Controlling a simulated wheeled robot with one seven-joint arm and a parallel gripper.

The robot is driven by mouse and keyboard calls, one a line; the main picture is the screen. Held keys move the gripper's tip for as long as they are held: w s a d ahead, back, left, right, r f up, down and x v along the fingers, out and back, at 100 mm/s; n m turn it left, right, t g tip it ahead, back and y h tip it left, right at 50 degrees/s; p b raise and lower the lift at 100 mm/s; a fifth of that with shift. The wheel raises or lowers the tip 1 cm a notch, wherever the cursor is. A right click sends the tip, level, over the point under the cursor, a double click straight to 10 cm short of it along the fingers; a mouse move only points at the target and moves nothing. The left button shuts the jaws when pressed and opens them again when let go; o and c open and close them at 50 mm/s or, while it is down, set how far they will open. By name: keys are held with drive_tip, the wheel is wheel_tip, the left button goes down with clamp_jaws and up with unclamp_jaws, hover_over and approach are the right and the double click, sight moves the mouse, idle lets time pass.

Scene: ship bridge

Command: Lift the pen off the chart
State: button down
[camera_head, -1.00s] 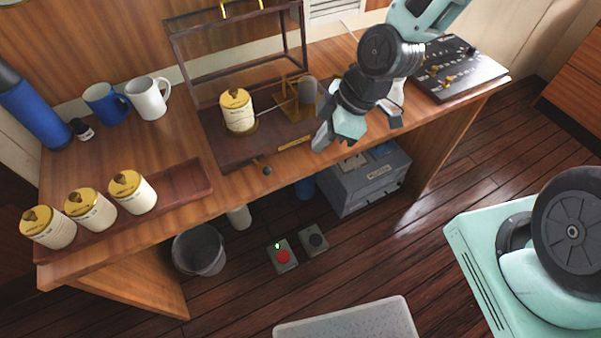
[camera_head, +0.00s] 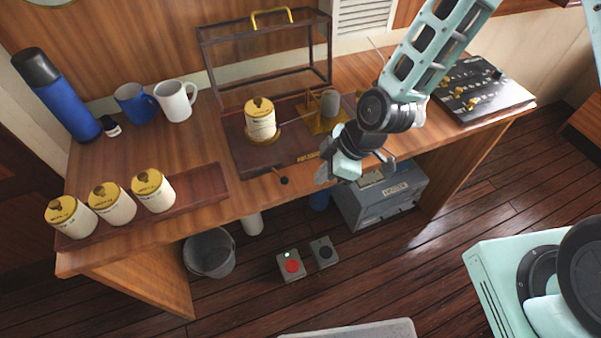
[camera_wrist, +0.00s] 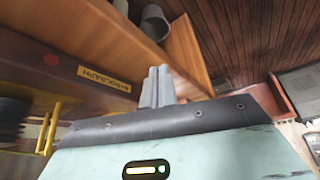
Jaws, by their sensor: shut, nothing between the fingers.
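The barograph base (camera_head: 245,155) stands on the desk with its glazed cover (camera_head: 265,62) raised behind it. A drum (camera_head: 260,122) with a cream chart and gold top stands on its left part. The brass mechanism (camera_head: 318,122) is to the right of the drum. The thin pen arm is too fine to make out clearly now. A small lever with a black knob (camera_head: 284,180) sticks out at the front edge. My gripper (camera_head: 322,173) is shut and empty, right of the knob by the desk's front edge. Its fingers (camera_wrist: 161,86) are together in the wrist view, near the barograph's nameplate (camera_wrist: 103,78).
A tray (camera_head: 215,190) with three similar drums is on the left. Two mugs (camera_head: 175,102) and a blue flask (camera_head: 58,98) stand behind. A control panel (camera_head: 482,88) is at right. A grey box (camera_head: 385,200) and a bin (camera_head: 210,253) are below.

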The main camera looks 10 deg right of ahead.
sight(276, 172)
drive_tip(key=shift+a+p+x, duration=0.2)
drive_tip(key=shift+p+x, duration=0.2)
drive_tip(key=shift+x, duration=0.85)
drive_tip(key=shift+w+a+r+p, duration=0.1)
drive_tip(key=shift+a+r+p, duration=0.2)
drive_tip(key=shift+a, duration=0.3)
drive_tip(key=shift+w+a+r+p, duration=0.15)
drive_tip(key=shift+a+p, duration=0.15)
drive_tip(key=shift+a, duration=0.3)
drive_tip(key=shift+w+a, duration=0.1)
drive_tip(key=shift+a, duration=0.4)
drive_tip(key=shift+a+f, duration=0.1)
drive_tip(key=shift+s+a+m, duration=0.15)
drive_tip(key=shift+s+m, duration=0.1)
drive_tip(key=shift+m, duration=0.05)
